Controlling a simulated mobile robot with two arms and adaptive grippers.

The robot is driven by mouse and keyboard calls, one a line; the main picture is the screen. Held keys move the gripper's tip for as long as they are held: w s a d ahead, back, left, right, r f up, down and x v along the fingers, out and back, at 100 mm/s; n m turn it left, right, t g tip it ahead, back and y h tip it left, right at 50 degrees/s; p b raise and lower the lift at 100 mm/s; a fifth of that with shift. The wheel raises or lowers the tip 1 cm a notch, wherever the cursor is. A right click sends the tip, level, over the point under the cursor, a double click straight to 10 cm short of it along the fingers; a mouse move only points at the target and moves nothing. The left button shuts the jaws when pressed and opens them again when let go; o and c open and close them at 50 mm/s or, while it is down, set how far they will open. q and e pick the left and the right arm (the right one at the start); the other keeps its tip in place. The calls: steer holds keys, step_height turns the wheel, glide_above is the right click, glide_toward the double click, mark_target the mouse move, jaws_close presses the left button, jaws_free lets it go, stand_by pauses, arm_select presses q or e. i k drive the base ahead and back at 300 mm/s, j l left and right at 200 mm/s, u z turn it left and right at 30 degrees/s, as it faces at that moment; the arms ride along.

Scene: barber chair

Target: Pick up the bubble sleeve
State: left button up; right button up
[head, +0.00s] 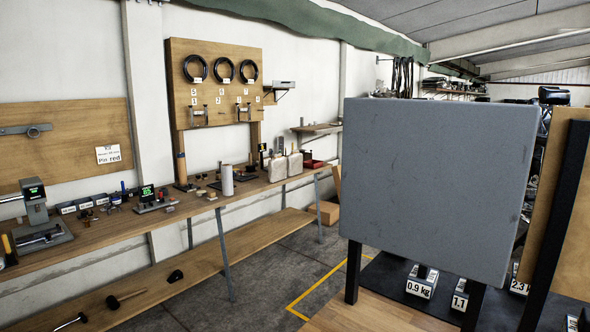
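I cannot make out for certain which thing is the bubble sleeve. A plain white upright cylinder (227,180) stands on the long wooden workbench (186,208) along the left wall. Two pale, soft-looking blocks (286,166) stand farther along the same bench. Neither of my grippers shows in the head view.
A large grey panel (440,180) on dark legs blocks much of the right side. Weights marked with numbers (421,285) sit low beneath it. Devices (40,215) and small items crowd the bench. Hammers (125,297) lie on its lower shelf. Grey floor (262,262) is open between.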

mark_target(294, 160)
steer(key=i+j+u, duration=0.75)
steer(key=u, duration=0.25)
steer(key=i+j+u, duration=0.15)
steer(key=i, duration=0.4)
steer(key=i+j+u, duration=0.15)
steer(key=i, duration=0.4)
steer(key=i+l+z, duration=0.15)
steer(key=i+z, duration=0.15)
steer(key=z, duration=0.15)
steer(key=i+l+z, duration=0.1)
steer(key=i+z, duration=0.2)
steer(key=z, duration=0.15)
steer(key=i+z, duration=0.4)
steer(key=i+j+z, duration=0.15)
steer(key=z, duration=0.3)
steer(key=i+l+z, duration=0.2)
steer(key=i+z, duration=0.15)
steer(key=i, duration=0.55)
steer(key=i+z, duration=0.4)
steer(key=i, duration=0.55)
